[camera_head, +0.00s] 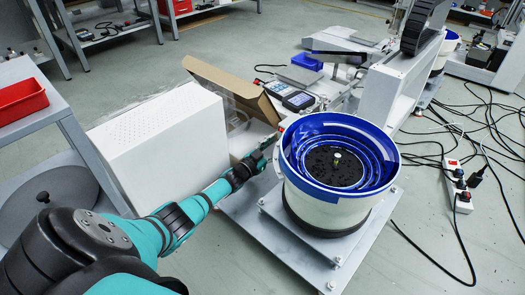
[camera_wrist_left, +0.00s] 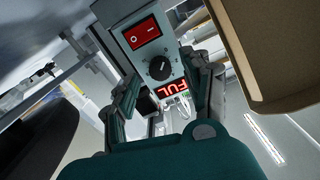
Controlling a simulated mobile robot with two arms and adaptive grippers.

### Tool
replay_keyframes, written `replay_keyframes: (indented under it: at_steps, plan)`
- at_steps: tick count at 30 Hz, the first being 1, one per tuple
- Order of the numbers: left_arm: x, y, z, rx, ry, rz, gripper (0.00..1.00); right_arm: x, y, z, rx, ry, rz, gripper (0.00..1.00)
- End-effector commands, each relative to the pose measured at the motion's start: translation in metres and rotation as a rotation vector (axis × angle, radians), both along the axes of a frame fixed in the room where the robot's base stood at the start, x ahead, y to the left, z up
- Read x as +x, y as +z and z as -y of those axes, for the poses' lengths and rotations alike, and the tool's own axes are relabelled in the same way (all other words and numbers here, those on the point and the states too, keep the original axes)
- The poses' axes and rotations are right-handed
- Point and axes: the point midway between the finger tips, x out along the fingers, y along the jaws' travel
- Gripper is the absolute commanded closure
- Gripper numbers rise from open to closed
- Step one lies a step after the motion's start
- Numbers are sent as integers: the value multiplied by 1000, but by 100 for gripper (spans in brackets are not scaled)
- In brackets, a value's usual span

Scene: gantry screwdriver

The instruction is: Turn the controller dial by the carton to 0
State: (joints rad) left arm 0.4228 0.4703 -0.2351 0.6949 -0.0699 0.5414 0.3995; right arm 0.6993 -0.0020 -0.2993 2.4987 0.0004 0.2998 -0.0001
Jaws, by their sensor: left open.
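The controller (camera_wrist_left: 151,45) shows close up in the left wrist view, a grey box with a red rocker switch (camera_wrist_left: 141,33). Its round black dial (camera_wrist_left: 160,68) sits below the switch, with numbers around it too small to read. A red lit display (camera_wrist_left: 171,89) is below the dial. My left gripper (camera_wrist_left: 166,92) is open, its fingers on either side of the controller's dial end; I cannot tell whether they touch. In the head view my left gripper (camera_head: 265,152) is between the carton (camera_head: 228,84) and the blue-rimmed bowl, and largely hides the controller. My right gripper is out of view.
The bowl feeder (camera_head: 317,213) stands right of my left gripper, close to it. A large white box (camera_head: 158,137) stands to the left, near my arm. A handheld meter (camera_head: 298,100) lies behind. Cables and a power strip (camera_head: 459,187) lie on the floor at the right.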

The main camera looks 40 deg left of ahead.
Motion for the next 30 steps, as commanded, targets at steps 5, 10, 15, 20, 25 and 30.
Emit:
replay_keyframes:
  at_steps: [5, 10, 15, 20, 25, 30]
  plan:
    - [-31, -2, -3, 1, -1, -3, 51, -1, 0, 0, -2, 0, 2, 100]
    - [-66, -1, -5, 1, -1, -3, 51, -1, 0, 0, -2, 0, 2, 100]
    - [-93, -1, -7, 1, 1, -4, 51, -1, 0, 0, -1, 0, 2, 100]
    - [-106, 0, -9, -1, 1, -2, 51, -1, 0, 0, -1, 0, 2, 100]
    - [-109, 1, -9, 0, 1, -1, 51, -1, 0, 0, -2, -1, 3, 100]
    - [-109, 1, -9, 0, 1, -1, 51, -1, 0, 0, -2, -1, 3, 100]
